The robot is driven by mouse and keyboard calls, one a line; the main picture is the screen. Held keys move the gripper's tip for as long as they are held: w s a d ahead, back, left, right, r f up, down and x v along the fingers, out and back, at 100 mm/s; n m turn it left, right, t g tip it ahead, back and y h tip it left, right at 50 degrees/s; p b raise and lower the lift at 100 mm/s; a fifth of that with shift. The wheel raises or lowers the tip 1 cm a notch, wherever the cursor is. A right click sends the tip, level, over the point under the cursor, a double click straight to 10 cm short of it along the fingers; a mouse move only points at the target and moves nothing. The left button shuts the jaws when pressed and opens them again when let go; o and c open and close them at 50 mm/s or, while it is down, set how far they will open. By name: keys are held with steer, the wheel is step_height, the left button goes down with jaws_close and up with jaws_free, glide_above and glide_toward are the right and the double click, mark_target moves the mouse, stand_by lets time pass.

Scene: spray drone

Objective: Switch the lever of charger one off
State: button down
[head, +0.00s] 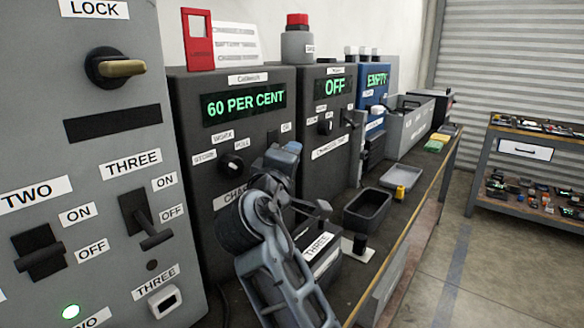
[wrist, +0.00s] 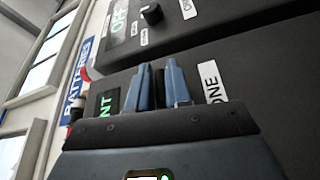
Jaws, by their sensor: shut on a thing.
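Charger one (head: 190,130) is the dark grey box whose green display (head: 245,103) reads "60 PER CENT". A label reading "ONE" (wrist: 212,75) shows on its front in the wrist view. My gripper (head: 284,157) is at the upper right part of that front, where the charger's lever is hidden behind the fingers. The lever's exact position cannot be told.
Charger two (head: 316,165) stands to the right, its display (head: 335,86) reading "OFF", with its own lever (head: 353,118). A grey switch panel (head: 85,205) stands close on the left. A dark tray (head: 367,211) and a yellow item (head: 400,191) lie on the bench.

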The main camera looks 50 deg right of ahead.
steer(key=shift+f+m, duration=0.25)
steer(key=shift+m, duration=0.05)
steer(key=c, duration=1.2)
jaws_free()
steer(key=shift+r, duration=0.1)
steer(key=shift+b+v, duration=0.4)
steer(key=shift+v, duration=3.5)
